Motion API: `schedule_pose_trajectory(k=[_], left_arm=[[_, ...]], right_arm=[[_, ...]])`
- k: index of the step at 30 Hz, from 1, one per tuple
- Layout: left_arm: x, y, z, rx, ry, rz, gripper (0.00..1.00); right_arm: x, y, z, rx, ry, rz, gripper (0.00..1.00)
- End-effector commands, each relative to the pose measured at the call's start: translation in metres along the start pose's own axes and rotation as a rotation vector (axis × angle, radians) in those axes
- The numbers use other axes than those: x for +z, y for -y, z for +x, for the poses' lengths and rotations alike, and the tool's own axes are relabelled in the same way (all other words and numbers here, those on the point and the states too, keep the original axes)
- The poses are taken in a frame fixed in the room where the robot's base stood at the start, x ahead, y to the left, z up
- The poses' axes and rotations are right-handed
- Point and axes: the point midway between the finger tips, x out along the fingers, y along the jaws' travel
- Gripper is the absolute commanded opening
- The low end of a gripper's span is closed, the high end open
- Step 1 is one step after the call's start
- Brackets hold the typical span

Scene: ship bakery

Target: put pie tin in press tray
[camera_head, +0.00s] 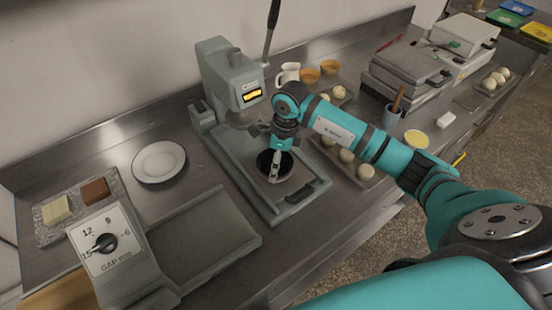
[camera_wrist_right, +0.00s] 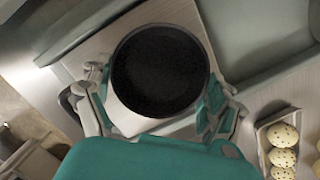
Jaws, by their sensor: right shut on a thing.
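The pie tin (camera_head: 265,161) is a dark round pan in the middle of the head view, over the grey press tray (camera_head: 250,185). It also shows in the right wrist view as a dark round pan (camera_wrist_right: 160,70) between my fingers. My right gripper (camera_head: 275,172) is shut on the pie tin and partly covers it in the head view. The tin looks roughly level, but I cannot tell whether it touches the tray. The grey press (camera_head: 222,75) with its upright lever stands behind the tray. My left gripper is in neither view.
A white plate (camera_head: 159,162) lies left of the press. A machine with a gap dial (camera_head: 104,243) stands at the front left. Trays with dough balls lie right of the press, one (camera_head: 362,182) close beside the press tray. A white jug (camera_head: 288,73) stands behind.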

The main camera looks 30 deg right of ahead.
Motion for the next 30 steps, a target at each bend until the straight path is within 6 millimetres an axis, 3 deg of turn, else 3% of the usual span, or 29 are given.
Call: schedule_pose_trajectory(k=[3, 15, 30], left_arm=[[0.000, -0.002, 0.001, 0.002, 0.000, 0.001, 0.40], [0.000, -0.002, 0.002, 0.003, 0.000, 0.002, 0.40], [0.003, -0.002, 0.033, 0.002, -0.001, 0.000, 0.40]], right_arm=[[0.000, 0.000, 0.001, 0.000, 0.000, 0.000, 1.00], [0.001, 0.001, -0.007, -0.003, 0.003, -0.001, 1.00], [0.001, 0.001, -0.104, -0.004, 0.003, 0.000, 1.00]])
